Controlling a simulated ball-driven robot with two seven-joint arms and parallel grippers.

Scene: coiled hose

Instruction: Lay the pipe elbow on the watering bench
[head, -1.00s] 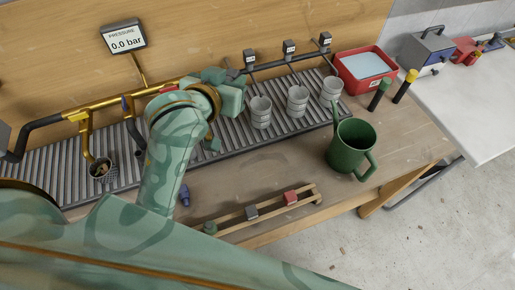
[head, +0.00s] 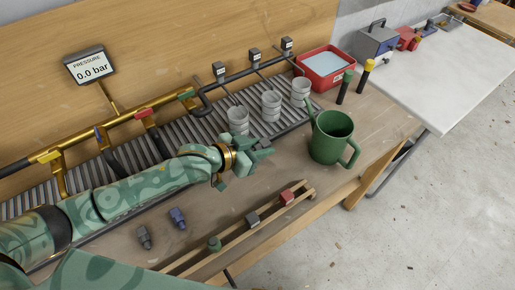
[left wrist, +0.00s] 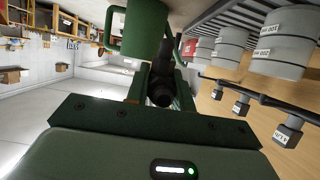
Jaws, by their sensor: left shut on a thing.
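My left gripper (head: 263,147) is over the wooden watering bench (head: 283,160), left of the green watering can and in front of the grey cups. In the left wrist view, its fingers are shut on a dark piece that looks like the pipe elbow (left wrist: 160,84). In the head view the fingers mostly hide that piece. It appears held above the bench top, clear of the surface. My right gripper is not in view.
The green watering can (head: 331,138) stands to the right. Several grey cups (head: 271,106) stand on the slatted grate (head: 203,133). A wooden rack (head: 236,239), a blue fitting (head: 178,218) and a grey fitting (head: 144,237) lie toward the front.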

